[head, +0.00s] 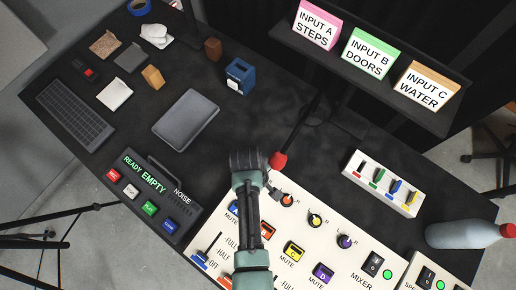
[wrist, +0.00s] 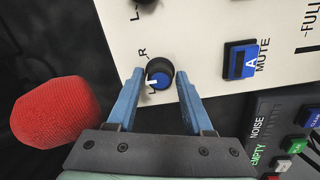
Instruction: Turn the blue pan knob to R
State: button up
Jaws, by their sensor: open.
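The blue pan knob (wrist: 159,76) sits on the white mixer panel (wrist: 195,25) in the wrist view. It has a dark skirt and a blue cap with a white mark on the side toward the L label. The R label (wrist: 142,53) is printed up and left of it. My gripper (wrist: 160,73) is open, with one blue finger on each side of the knob. I cannot tell whether either finger touches it. In the head view my gripper (head: 250,163) is over the panel's upper left corner and the blue knob is hidden there.
A red foam microphone (wrist: 58,108) is close to the left finger. The blue A mute button (wrist: 241,60) is right of the knob. Other knobs, including the orange one (head: 287,200), run along the mixer. The READY EMPTY button box (head: 150,195) stands to the left.

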grip_shut()
jog(key=shift+m, duration=0.4)
jog(key=m+p, duration=0.1)
jog(key=m, duration=0.4)
jog(key=m+p, duration=0.1)
jog(key=m, duration=0.5)
jog(key=shift+d, duration=0.1)
dwell(0.6)
